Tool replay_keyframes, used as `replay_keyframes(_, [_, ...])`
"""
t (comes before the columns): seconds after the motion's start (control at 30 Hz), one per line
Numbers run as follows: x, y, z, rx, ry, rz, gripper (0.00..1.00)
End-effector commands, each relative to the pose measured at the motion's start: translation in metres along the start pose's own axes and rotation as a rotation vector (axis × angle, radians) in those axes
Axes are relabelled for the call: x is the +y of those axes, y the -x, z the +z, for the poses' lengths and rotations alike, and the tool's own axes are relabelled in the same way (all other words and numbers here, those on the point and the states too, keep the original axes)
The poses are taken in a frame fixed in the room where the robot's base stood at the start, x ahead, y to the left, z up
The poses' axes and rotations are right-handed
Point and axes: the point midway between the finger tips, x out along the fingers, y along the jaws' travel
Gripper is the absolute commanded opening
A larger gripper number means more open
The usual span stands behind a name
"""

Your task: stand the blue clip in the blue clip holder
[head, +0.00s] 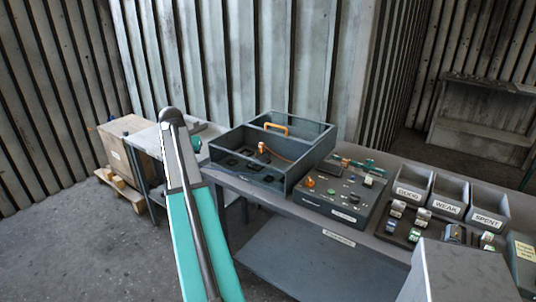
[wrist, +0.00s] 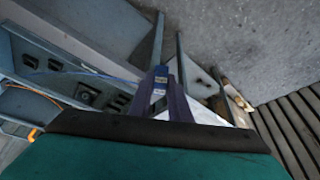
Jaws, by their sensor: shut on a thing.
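My gripper (wrist: 167,95) is shut on the blue clip (wrist: 160,77), which carries a small pale label and sticks out beyond the fingertips in the wrist view. A thin blue cable (wrist: 98,70) runs from the clip leftward to the open grey case (wrist: 35,40). The clip is held in the air, beside the case. In the head view my arm hides most of the gripper and the clip. I cannot make out the blue clip holder in either view.
The grey case (head: 232,139) has an orange handle and an orange clip (head: 262,148) inside. A control panel (head: 343,195) and bins marked GOOD (head: 410,192), WEAK and SPENT stand to the right. A small side table (head: 140,139) and a wooden crate (head: 118,152) are at left.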

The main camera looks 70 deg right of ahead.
Motion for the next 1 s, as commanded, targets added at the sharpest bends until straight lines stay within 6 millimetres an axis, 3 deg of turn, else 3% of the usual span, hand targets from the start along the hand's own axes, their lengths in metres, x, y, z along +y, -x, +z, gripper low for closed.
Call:
replay_keyframes(0.03, [0.018, 0.0, -0.014, 0.0, -0.036, 0.014, 0.04])
replay_keyframes(0.2, [0.076, -0.007, -0.047, 0.003, -0.148, 0.059, 0.04])
replay_keyframes(0.5, [0.172, -0.015, -0.087, 0.007, -0.321, 0.129, 0.04])
replay_keyframes(0.8, [0.26, -0.024, -0.11, 0.012, -0.468, 0.189, 0.04])
replay_keyframes(0.9, [0.283, -0.035, -0.11, 0.014, -0.504, 0.204, 0.04])
replay_keyframes(1.0, [0.291, -0.05, -0.105, 0.013, -0.519, 0.21, 0.04])
